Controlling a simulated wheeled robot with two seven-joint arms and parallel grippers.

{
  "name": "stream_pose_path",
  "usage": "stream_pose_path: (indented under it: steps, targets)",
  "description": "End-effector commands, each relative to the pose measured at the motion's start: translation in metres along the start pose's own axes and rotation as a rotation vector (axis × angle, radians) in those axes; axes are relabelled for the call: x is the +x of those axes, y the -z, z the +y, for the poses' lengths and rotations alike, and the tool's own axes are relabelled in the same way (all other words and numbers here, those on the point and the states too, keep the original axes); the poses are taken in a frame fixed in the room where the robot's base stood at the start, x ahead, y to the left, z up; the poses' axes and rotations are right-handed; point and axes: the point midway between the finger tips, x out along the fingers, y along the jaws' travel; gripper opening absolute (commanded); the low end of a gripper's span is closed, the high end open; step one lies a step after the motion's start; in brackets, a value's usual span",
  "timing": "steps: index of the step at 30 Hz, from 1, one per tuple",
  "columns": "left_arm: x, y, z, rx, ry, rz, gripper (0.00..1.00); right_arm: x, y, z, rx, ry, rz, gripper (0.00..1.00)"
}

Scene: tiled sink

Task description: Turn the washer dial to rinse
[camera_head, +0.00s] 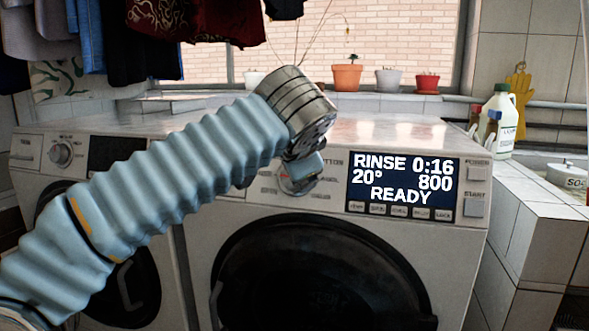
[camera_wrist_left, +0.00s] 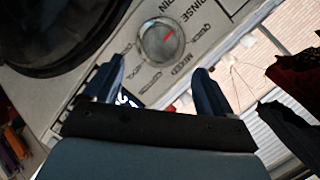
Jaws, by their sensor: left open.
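The front washer (camera_head: 410,240) has a display (camera_head: 403,187) that reads RINSE 0:16, 20°, 800, READY. The round grey dial (camera_wrist_left: 160,41) shows in the left wrist view. Its red mark points to the upper right, towards a label with the word RINSE. My left gripper (camera_wrist_left: 159,66) is open and empty, its two dark blue fingers pointing at the dial, one to each side and a little short of it. In the head view the left gripper (camera_head: 305,168) is in front of the control panel and hides much of the dial. My right gripper is not in view.
A second washer with its own dial (camera_head: 61,153) stands at the left. Clothes (camera_head: 120,45) hang above it. Flower pots (camera_head: 347,78) line the sill. A white bottle (camera_head: 503,115) stands on the tiled counter at the right.

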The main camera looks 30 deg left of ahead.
Motion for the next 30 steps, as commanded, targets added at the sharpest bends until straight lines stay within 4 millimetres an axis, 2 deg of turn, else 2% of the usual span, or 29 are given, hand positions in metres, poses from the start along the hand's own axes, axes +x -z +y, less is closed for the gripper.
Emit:
stream_pose_path:
  steps: [3, 6, 10, 30]
  targets:
    - [-0.029, 0.001, -0.001, 0.000, 0.000, 0.002, 0.84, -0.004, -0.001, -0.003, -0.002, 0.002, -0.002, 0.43]
    - [-0.045, 0.001, -0.001, 0.000, 0.000, 0.001, 0.84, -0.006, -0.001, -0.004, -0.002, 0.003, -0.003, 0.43]
    - [-0.058, 0.001, 0.000, 0.001, -0.001, 0.001, 0.84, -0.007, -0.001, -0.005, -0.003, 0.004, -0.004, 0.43]
    - [-0.062, 0.000, 0.000, 0.000, -0.001, -0.001, 0.84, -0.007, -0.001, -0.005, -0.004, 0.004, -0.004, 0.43]
